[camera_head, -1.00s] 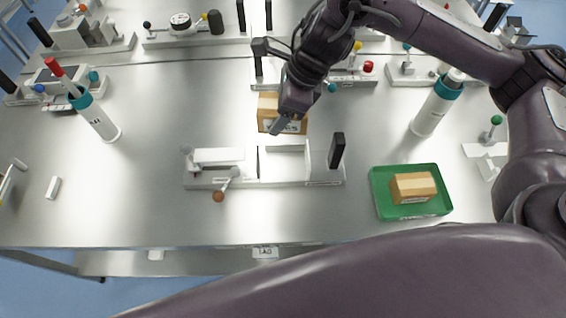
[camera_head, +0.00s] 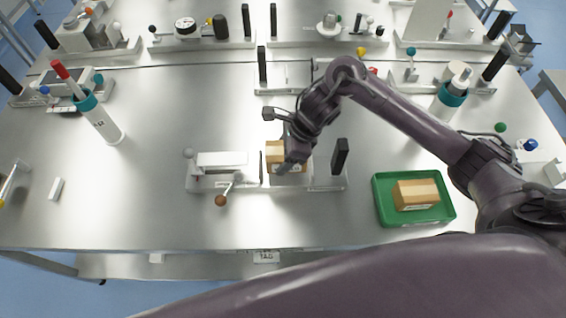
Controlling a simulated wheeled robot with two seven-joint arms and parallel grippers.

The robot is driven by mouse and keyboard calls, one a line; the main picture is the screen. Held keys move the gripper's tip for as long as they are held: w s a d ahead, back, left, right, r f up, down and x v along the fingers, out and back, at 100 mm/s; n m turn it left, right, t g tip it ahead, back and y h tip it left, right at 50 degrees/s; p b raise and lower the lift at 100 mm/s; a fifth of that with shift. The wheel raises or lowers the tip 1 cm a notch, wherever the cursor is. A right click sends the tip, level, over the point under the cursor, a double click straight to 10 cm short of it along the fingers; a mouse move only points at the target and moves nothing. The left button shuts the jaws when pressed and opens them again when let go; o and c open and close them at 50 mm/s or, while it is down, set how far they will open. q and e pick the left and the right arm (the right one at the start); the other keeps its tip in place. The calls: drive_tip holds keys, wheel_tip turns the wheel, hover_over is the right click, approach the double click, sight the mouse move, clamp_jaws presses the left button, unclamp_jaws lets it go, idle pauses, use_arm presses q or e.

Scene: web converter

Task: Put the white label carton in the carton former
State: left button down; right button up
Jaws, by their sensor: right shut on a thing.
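The carton (camera_head: 275,154) is a tan box with a white label (camera_head: 287,168) on its front face. It sits in or just over the slot of the carton former (camera_head: 212,184), a low white fixture at the middle front of the table. My right gripper (camera_head: 292,158) is shut on the carton from above and hides part of it. I cannot tell whether the carton touches the fixture's floor. My left gripper does not show.
A green tray (camera_head: 380,212) with another tan carton (camera_head: 415,194) stands to the right. The former has a brown-knobbed lever (camera_head: 221,200) and a black upright post (camera_head: 340,156). White cylinders with teal bands (camera_head: 104,122) stand at left and right. The table's left front is mostly clear.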

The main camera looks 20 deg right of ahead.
wheel_tip(320, 180, down, 4)
drive_tip(key=shift+p, duration=0.55)
drive_tip(key=shift+f, duration=0.25)
drive_tip(key=shift+f, duration=0.2)
drive_tip(key=o, duration=1)
drive_tip(key=shift+r, duration=0.1)
drive_tip(key=shift+o, duration=0.2)
